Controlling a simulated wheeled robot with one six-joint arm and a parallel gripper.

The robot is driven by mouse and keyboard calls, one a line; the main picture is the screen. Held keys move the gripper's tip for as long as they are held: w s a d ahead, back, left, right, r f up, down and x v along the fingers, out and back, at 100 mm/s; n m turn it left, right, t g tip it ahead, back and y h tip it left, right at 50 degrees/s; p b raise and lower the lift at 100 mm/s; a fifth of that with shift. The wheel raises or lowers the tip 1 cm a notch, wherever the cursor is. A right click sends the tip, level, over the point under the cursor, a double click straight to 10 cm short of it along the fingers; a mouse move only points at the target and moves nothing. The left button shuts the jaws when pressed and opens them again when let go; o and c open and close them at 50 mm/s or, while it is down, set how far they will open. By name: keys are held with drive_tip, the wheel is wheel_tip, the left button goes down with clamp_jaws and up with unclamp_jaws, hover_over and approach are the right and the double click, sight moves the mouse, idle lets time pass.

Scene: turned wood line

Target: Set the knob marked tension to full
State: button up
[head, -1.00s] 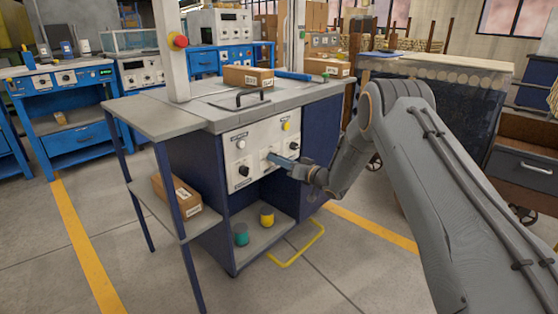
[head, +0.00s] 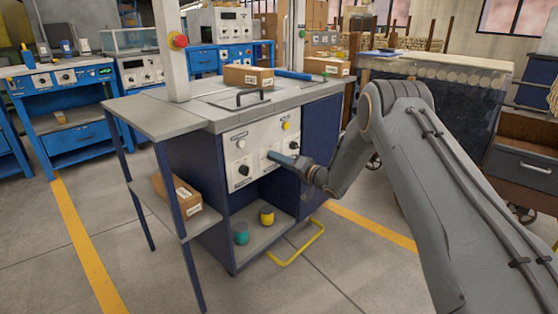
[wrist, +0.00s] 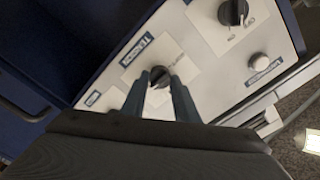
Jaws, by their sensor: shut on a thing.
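The control panel (head: 262,139) is a pale plate on the front of a dark blue workbench. In the wrist view a black knob (wrist: 159,74) sits on a white label plate (wrist: 145,56) whose printed word looks like "tension", upside down and blurred. My gripper (wrist: 158,84) has one finger on each side of this knob and is shut on it. In the head view my gripper (head: 271,156) reaches the panel from the right and hides the knob. The knob's pointer setting cannot be read.
A second black knob (wrist: 233,11) and a round white button (wrist: 258,62) are close by on the panel. A yellow button (head: 286,126) is above my gripper in the head view. A shelf below holds a green item (head: 241,235) and a yellow item (head: 267,217).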

drive_tip(key=o, duration=1.1)
drive_tip(key=shift+c, duration=0.2)
drive_tip(key=shift+d, duration=0.15)
drive_tip(key=p+v, duration=0.1)
drive_tip(key=v, duration=0.6)
drive_tip(key=shift+s+d, duration=0.25)
drive_tip(key=shift+r, duration=0.1)
